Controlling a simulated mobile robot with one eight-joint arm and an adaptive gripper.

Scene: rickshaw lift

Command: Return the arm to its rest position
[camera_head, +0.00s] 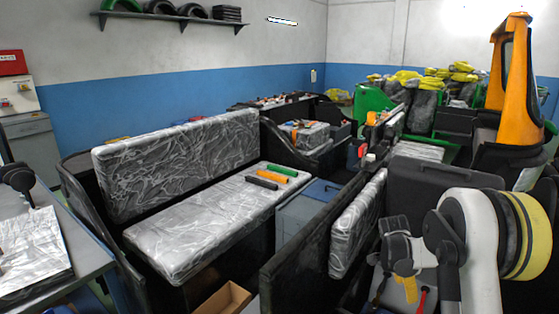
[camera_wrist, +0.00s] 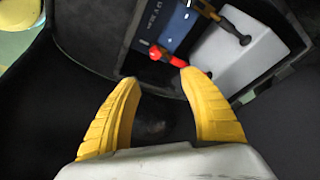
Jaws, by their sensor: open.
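My arm is raised at the right of the head view, with white links and a yellow and black band. My gripper (camera_head: 408,285) hangs below the wrist at the lower right, with one yellow finger showing. In the wrist view the two yellow fingers of my gripper (camera_wrist: 156,82) are spread apart with nothing between them. Below them is a dark surface. Beyond the fingertips is an open dark compartment (camera_wrist: 268,82) holding a blue battery-like box (camera_wrist: 165,22), a red-tipped item (camera_wrist: 168,56) and a black-handled tool (camera_wrist: 222,22).
A plastic-wrapped seat (camera_head: 205,225) with green, orange and black rolls stands at the centre. A dark seat back (camera_head: 440,190) is close behind my arm. An orange upright part (camera_head: 515,80) stands at the right. A workbench (camera_head: 60,275) is at the left.

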